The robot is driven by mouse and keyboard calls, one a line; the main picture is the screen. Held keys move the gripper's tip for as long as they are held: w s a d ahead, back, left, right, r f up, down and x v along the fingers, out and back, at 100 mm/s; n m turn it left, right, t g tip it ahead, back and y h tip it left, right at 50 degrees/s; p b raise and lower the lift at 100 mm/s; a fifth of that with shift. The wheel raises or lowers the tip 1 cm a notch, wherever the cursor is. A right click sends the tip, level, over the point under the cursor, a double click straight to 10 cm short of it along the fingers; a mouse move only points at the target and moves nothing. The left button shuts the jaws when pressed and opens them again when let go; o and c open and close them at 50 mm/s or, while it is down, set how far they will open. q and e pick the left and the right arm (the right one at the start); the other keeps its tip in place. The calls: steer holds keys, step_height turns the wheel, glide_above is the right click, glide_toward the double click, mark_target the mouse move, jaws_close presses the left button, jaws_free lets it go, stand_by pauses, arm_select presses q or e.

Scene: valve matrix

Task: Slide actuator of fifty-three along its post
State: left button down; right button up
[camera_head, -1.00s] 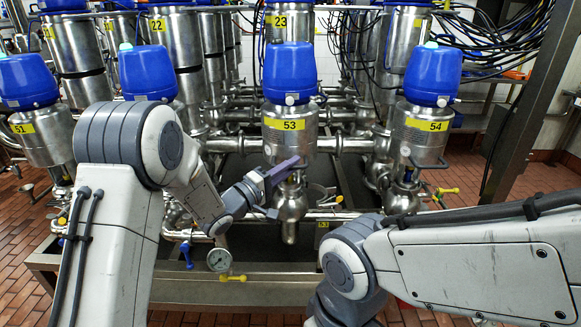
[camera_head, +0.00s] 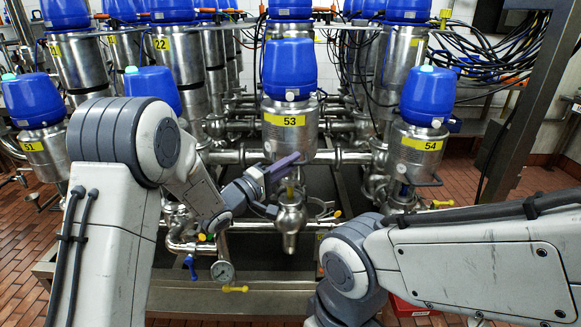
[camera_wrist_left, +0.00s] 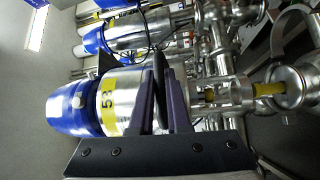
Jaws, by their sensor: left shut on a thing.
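The actuator of fifty-three (camera_head: 291,128) is a silver cylinder with a blue cap and a yellow 53 label, upright in the middle of the head view. It also shows lying sideways in the left wrist view (camera_wrist_left: 125,92). My left gripper (camera_head: 279,178), with dark purple fingers, is shut on the actuator at its lower end, below the label. It also shows in the wrist view (camera_wrist_left: 168,100). A yellowish post (camera_wrist_left: 268,89) shows below the actuator, above the silver valve body (camera_head: 291,216). My right gripper is out of view; only its arm shows.
Valve 54 (camera_head: 416,144) stands to the right and valve 51 (camera_head: 43,146) to the far left. A pressure gauge (camera_head: 222,271) sits low in front. Several more valves, pipes and cables fill the back. A grey metal upright (camera_head: 528,100) stands at the right.

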mark_target(289, 121)
arm_select(q)
step_height(289, 121, up, 11)
steer(key=p, duration=0.7)
steer(key=shift+r, duration=0.15)
steer(key=c, duration=0.9)
jaws_free()
steer(key=shift+r, duration=0.1)
steer(key=shift+f, duration=0.2)
steer(key=shift+s+a, duration=0.1)
steer(key=shift+a, duration=0.05)
steer(key=b+v, duration=0.1)
steer(key=v, duration=0.9)
steer(key=shift+a, duration=0.1)
